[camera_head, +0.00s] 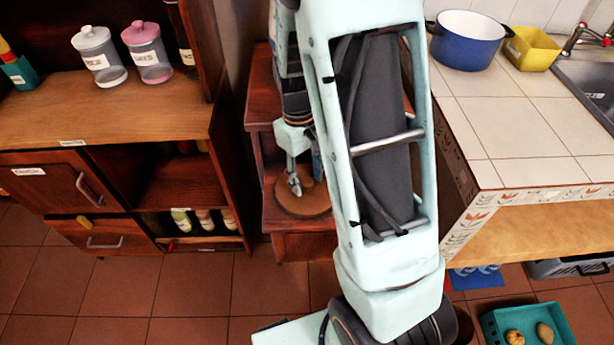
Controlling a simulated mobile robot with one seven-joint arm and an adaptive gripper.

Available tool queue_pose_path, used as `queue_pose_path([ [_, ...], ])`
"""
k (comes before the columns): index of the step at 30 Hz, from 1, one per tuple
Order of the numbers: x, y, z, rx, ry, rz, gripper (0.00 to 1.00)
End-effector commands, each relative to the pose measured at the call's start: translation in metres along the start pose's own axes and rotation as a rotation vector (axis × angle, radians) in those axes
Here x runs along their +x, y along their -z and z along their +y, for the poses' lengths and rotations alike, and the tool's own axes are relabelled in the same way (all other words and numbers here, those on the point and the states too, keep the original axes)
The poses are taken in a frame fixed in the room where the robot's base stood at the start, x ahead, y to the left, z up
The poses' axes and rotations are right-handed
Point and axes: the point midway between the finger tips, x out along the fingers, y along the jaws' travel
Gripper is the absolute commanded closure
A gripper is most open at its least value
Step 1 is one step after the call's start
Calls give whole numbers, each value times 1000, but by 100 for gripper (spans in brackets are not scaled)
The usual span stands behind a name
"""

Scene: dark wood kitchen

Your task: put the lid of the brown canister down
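My gripper (294,186) points down over the small reddish wood cabinet in the middle, beside the cupboard. Its fingers are small here, and I cannot tell whether they are apart or shut on something. A round brown disc-like thing (304,204) lies directly under and around the fingertips. It may be the lid or the top of the brown canister, but I cannot tell which. My arm covers its right side and much of the cabinet top. No other brown canister is clearly visible.
A white-lidded jar (100,58) and a pink-lidded jar (148,54) stand on the cupboard counter (110,115) at left. The tiled counter (510,125) at right holds a blue pot (466,42) and a yellow container (531,50). A teal crate (488,328) is on the floor.

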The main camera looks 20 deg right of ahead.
Motion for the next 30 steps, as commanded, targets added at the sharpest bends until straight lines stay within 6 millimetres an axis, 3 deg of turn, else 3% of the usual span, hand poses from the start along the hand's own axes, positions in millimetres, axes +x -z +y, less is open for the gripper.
queue_pose_path([
  [5, -15, 0, 0, 0, 0, 3, 61],
  [18, -104, 0, 0, 1, -1, 4, 61],
  [24, -122, 0, 0, 0, -1, 0, 57],
  [30, -122, -3, 7, 17, -1, 1, 57],
])
